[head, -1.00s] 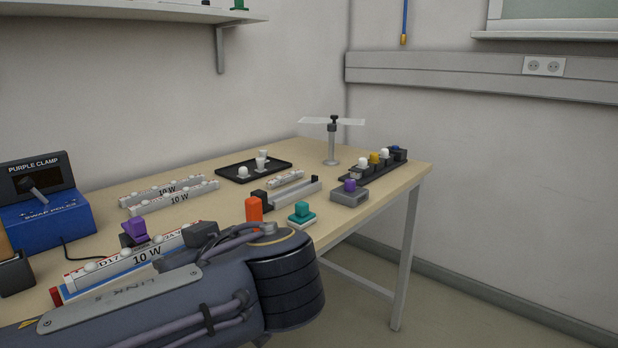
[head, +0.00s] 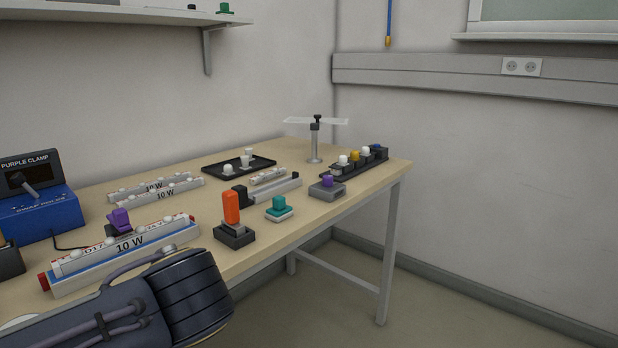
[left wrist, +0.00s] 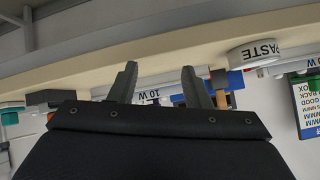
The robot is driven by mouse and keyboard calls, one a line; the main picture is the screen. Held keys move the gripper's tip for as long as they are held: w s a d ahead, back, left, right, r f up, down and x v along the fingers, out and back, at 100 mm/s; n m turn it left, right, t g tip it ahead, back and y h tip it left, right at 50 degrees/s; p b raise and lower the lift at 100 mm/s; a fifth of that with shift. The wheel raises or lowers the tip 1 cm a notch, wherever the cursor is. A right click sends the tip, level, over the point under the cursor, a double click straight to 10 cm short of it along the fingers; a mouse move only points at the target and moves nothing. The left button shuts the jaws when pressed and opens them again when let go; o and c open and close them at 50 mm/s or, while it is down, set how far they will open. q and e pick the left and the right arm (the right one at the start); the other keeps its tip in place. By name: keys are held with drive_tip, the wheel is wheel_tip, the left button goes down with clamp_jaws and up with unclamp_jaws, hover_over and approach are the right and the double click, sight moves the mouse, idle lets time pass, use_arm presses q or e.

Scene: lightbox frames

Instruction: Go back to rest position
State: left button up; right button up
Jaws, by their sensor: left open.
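My left gripper (left wrist: 158,78) shows in the left wrist view with its two dark fingers apart and nothing between them. It is near the edge of the workbench (left wrist: 130,50). In the head view only a dark link of my arm enters at the bottom left, in front of the bench (head: 310,213); no gripper shows there. My right gripper is in neither view.
On the bench stand a "10 W" light strip in a blue-and-white holder (head: 130,262), a purple clamp (head: 120,222), an orange-handled tool (head: 231,207), a teal block (head: 278,205), a black tray (head: 222,168) and a blue device (head: 40,217). Open floor lies at the right.

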use_arm(q)
drive_tip(key=s+a+f+m+g+h, duration=0.3)
drive_tip(key=s+f+m+h, duration=0.15)
drive_tip(key=s+f, duration=0.5)
drive_tip(key=s+d+f+t+h, duration=0.2)
drive_tip(key=s+d+f+h, duration=0.35)
drive_tip(key=f+h, duration=0.2)
wheel_tip(320, 180, up, 27)
drive_tip(key=p, duration=2.7)
drive_tip(key=shift+w, duration=0.4)
